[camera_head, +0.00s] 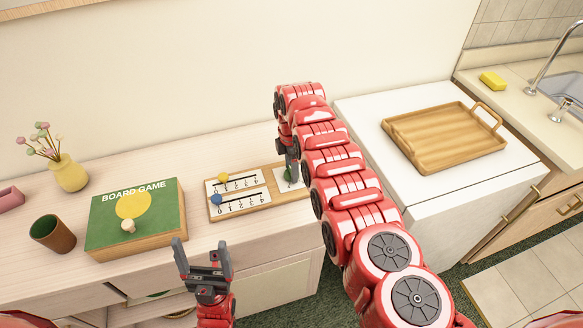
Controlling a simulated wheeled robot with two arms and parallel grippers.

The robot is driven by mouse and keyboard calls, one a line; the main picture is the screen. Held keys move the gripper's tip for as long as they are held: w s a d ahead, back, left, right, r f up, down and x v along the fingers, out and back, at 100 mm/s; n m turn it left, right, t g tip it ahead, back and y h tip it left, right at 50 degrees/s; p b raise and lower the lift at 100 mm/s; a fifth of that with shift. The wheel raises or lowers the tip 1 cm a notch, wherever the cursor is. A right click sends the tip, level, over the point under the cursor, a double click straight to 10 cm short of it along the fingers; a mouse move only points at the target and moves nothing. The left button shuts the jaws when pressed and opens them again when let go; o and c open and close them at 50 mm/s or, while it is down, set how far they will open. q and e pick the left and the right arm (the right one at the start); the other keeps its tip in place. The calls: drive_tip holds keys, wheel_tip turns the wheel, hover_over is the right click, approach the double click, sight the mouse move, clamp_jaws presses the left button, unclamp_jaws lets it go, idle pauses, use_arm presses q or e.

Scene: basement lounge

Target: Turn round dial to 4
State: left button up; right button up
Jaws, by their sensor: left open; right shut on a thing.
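A wooden board (259,213) lies on the light wooden cabinet top. It carries two numbered slider scales, one with a yellow knob (223,177) and one with a blue knob (216,199). At its right end is a white panel with a green part, likely the round dial (289,173), mostly hidden by my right arm. My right gripper (291,158) is above this panel, pointing down and shut on the green part; its fingertips are hard to see. The dial's number marks cannot be read. My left gripper (203,256) is open and empty in front of the cabinet edge.
A green board game box (154,231) with a yellow circle and small knob lies left of the board. A brown cup (52,234) and a yellow flower vase (69,173) stand further left. A wooden tray (442,150) sits on the white cabinet at right.

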drive_tip(key=shift+c, duration=0.5)
